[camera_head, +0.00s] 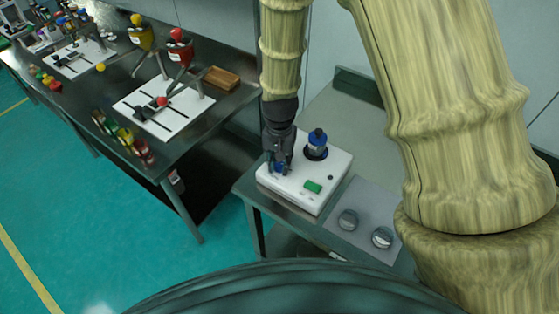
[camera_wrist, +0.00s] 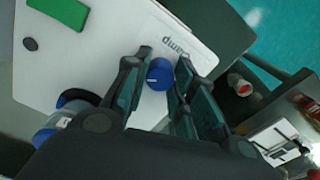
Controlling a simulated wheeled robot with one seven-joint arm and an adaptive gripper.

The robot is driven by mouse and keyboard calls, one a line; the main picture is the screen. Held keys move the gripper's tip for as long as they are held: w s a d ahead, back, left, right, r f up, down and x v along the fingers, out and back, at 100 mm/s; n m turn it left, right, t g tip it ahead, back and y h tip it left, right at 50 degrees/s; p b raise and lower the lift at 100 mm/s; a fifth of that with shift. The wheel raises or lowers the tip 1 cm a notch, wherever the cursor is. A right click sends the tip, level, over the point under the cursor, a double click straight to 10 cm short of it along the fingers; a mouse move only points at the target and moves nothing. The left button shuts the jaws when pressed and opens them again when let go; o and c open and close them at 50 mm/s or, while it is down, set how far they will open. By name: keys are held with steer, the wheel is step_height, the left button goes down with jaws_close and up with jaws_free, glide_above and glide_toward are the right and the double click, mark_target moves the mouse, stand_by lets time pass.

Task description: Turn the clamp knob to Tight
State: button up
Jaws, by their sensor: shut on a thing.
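The vibrating sieve (camera_head: 318,197) is a white box on the grey bench. Its blue clamp knob (camera_wrist: 160,74) sits on the top panel beside lettering that reads in part "amp". My gripper (camera_wrist: 158,85) points down at the panel with a finger on each side of the knob, shut on it. In the head view my gripper (camera_head: 278,165) stands over the left part of the box and hides most of the knob (camera_head: 280,168). I cannot read which way the knob points.
A green button (camera_head: 313,187) and a small dark knob (camera_head: 330,177) are on the panel. Two round metal pieces (camera_head: 348,220) lie on a grey mat to the right. Another bench (camera_head: 200,135) stands left.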

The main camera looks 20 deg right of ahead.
mark_target(279, 164)
steer(key=shift+m, duration=0.5)
steer(key=o, duration=1.1)
steer(key=shift+c, duration=0.2)
steer(key=shift+r, duration=0.1)
step_height(279, 164, up, 12)
stand_by(0.5)
